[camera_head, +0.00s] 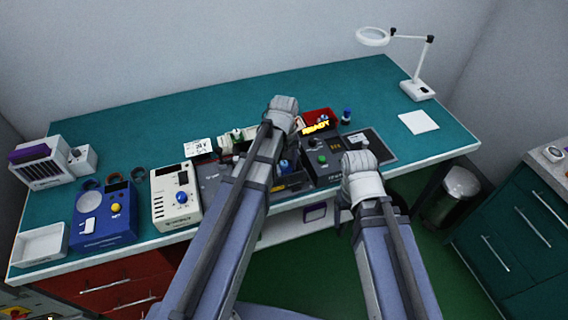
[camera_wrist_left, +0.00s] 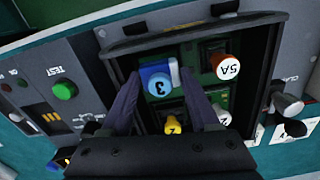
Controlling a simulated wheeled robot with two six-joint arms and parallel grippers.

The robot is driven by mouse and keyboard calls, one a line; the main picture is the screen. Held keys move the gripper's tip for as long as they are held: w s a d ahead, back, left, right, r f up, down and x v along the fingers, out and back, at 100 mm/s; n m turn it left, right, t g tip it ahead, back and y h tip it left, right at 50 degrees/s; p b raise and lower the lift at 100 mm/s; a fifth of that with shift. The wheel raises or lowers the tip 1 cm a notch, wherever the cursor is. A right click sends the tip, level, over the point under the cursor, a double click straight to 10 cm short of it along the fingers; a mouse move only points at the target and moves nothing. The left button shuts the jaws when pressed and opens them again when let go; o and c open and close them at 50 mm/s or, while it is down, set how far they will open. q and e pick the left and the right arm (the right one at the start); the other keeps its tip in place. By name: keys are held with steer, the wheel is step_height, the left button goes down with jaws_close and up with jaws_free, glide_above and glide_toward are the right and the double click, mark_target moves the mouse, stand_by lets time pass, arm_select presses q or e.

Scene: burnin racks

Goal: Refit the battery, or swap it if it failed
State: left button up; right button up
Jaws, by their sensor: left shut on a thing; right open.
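In the left wrist view my left gripper (camera_wrist_left: 160,82) is shut on a blue-capped part marked 3 (camera_wrist_left: 159,84), with one dark finger on each side. The part is at a dark open tray (camera_wrist_left: 135,45) with slots; I cannot tell if it is fully seated. A red-and-white cap marked 5A (camera_wrist_left: 226,67) and a yellow cap (camera_wrist_left: 173,125) are near it. In the head view my left arm hides much of this station. My right gripper (camera_head: 361,160) is over the right front of the bench, apart from the tray; its fingers are hard to make out. No part is clearly identifiable as the battery.
A green TEST button (camera_wrist_left: 65,91) is left of the tray. A blue supply (camera_head: 103,212), a cream meter (camera_head: 175,197) and a white tray (camera_head: 40,244) stand left. The bench back is clear.

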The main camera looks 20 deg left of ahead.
arm_select(q)
steer(key=shift+f+b, duration=0.5)
steer(key=shift+f, duration=0.05)
stand_by(0.7)
steer(key=o, duration=1.5)
steer(key=shift+r, duration=0.1)
step_height(320, 180, up, 4)
steer(key=p, duration=0.4)
steer(key=shift+w, duration=0.1)
steer(key=shift+d+r+p, duration=0.1)
steer(key=shift+r+p, duration=0.4)
steer(key=shift+p, duration=0.1)
